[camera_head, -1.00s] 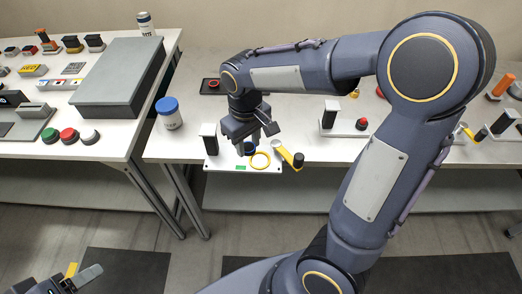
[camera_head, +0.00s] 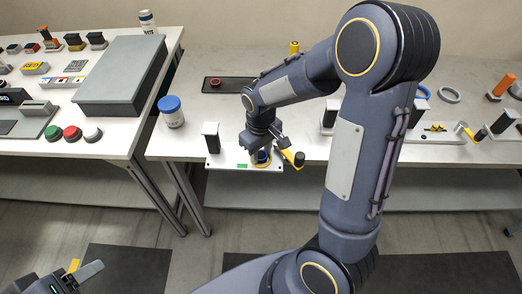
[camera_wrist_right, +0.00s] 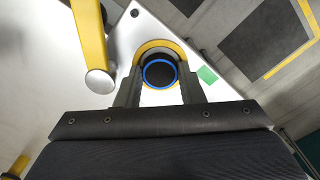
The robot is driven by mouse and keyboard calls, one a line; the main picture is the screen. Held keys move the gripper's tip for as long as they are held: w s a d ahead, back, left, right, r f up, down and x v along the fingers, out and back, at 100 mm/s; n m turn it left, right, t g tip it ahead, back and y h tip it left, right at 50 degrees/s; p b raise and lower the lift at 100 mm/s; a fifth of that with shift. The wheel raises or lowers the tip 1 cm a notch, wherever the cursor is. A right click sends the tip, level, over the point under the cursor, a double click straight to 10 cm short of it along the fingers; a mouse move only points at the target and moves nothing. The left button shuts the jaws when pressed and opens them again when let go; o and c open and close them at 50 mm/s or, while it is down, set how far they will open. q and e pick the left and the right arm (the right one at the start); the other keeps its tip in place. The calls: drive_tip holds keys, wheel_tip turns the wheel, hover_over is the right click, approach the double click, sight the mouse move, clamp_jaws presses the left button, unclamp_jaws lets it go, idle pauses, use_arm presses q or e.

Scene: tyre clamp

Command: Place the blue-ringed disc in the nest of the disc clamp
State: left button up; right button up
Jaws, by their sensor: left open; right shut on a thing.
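The blue-ringed disc (camera_wrist_right: 159,73) is dark with a bright blue rim. My right gripper (camera_head: 261,150) is shut on it; in the right wrist view its fingers (camera_wrist_right: 159,90) stand on both sides of the disc. The disc clamp is a white plate (camera_head: 222,161) with a yellow ring for its nest (camera_wrist_right: 158,46), a green patch and a yellow arm (camera_wrist_right: 90,35) swung to one side. The disc is over the yellow ring; I cannot tell whether it touches the nest floor. My left gripper (camera_head: 84,274) is open and empty, low at the bottom left.
A black post (camera_head: 210,133) stands on the clamp plate's left. A blue-lidded jar (camera_head: 171,111) stands to its left. A black tray with a red ring (camera_head: 216,82) lies behind. Other fixtures stand to the right, partly behind my right arm. The left table holds a grey box (camera_head: 122,75).

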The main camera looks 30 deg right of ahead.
sight(261, 155)
drive_tip(key=shift+s+a+f+b, duration=0.15)
drive_tip(key=shift+s+f+b, duration=0.35)
drive_tip(key=shift+f, duration=0.25)
drive_tip(key=o, duration=0.9)
drive_tip(key=shift+c, duration=0.2)
drive_tip(key=shift+r, duration=0.3)
drive_tip(key=shift+o, duration=0.5)
drive_tip(key=r, duration=0.2)
drive_tip(key=w+r, duration=0.1)
drive_tip(key=shift+w+r+p, duration=0.15)
drive_tip(key=shift+r+p, duration=0.25)
wheel_tip(261, 155, up, 8)
use_arm(q)
drive_tip(key=shift+f, duration=0.2)
use_arm(e)
drive_tip(key=s+a+r+m+t+y, duration=0.1)
drive_tip(key=s+a+m+t+y, duration=0.1)
drive_tip(key=s, duration=0.6)
drive_tip(key=s+a+r+m+t+y, duration=0.1)
drive_tip(key=s+a+m+t, duration=0.1)
drive_tip(key=s, duration=0.7)
drive_tip(key=shift+s+t+y, duration=0.15)
drive_tip(key=shift+t+y, duration=0.25)
drive_tip(key=shift+t, duration=0.4)
drive_tip(key=shift+r, duration=0.15)
